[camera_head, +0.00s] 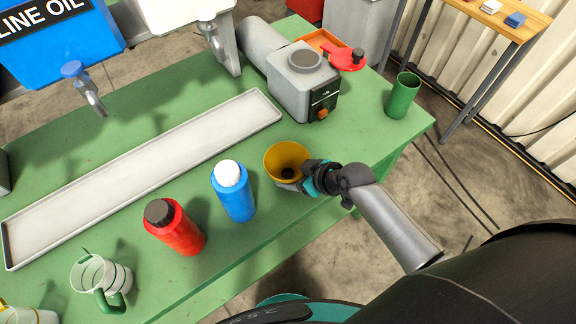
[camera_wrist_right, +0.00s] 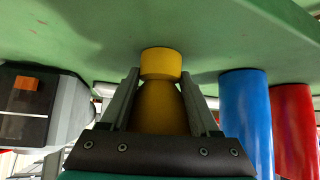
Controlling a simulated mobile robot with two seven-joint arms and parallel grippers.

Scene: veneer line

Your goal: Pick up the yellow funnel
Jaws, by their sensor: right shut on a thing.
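The yellow funnel (camera_head: 282,153) is near the front edge of the green table, its wide mouth facing up and a dark hole at its centre. My right gripper (camera_head: 297,178) reaches it from the right and is shut on it. In the right wrist view the funnel (camera_wrist_right: 160,95) sits between the two fingers (camera_wrist_right: 160,108), touching or nearly touching both. I cannot tell whether it rests on the table or is slightly above it. My left gripper is not in view.
A blue bottle (camera_head: 235,195) and a red bottle (camera_head: 175,230) stand left of the funnel. Behind are a long grey tray (camera_head: 140,170) and a grey machine (camera_head: 300,88). A green cup (camera_head: 402,97) stands at the right corner, a clear jug (camera_head: 98,280) front left.

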